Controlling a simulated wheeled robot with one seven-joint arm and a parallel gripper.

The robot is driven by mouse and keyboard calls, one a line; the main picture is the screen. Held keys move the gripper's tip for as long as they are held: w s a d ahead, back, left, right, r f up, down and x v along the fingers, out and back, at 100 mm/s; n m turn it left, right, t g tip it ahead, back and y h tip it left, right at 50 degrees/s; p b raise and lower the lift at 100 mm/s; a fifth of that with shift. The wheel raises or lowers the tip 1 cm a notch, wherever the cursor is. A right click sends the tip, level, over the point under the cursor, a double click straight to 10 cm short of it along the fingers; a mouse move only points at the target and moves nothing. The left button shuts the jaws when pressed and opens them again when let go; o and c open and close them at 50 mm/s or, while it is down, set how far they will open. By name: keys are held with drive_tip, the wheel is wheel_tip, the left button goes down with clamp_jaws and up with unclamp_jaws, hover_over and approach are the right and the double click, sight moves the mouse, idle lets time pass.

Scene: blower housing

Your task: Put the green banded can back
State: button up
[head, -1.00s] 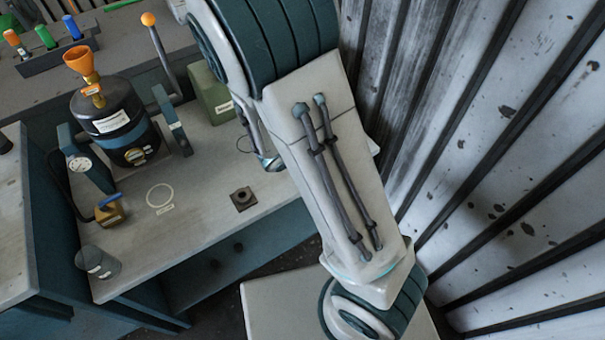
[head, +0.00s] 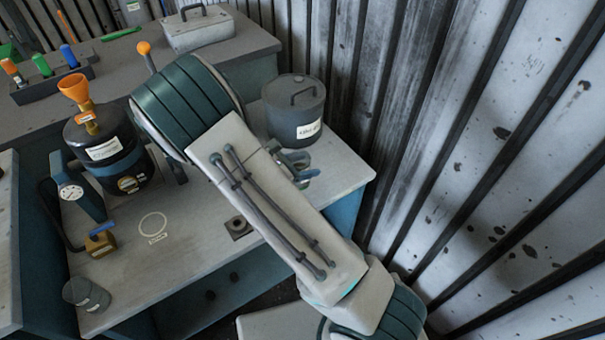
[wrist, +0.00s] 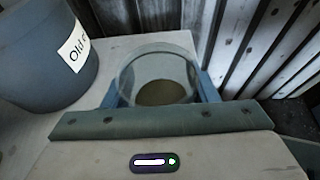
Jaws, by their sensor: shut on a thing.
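My gripper (wrist: 160,88) is shut on a clear, open-topped cylindrical vessel (wrist: 158,66), with a blue finger on each side of it. Its inside looks yellowish brown at the bottom, and no green band shows on the part in view. In the head view my gripper (head: 302,172) is partly hidden behind my arm, at the right end of the bench beside a dark lidded pot. A green and white item (head: 133,10) stands at the top edge of the head view, too cut off to tell if it is the green banded can.
The dark pot (head: 296,115) has a label and also shows in the wrist view (wrist: 45,55). A corrugated wall (head: 450,170) stands close on the right.

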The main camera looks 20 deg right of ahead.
drive_tip(key=shift+w+f, duration=0.1)
drive_tip(key=shift+f, duration=2)
drive_tip(key=shift+f, duration=0.2)
drive_tip(key=o, duration=1.1)
drive_tip(key=shift+c, duration=0.2)
drive_tip(key=shift+r, duration=0.2)
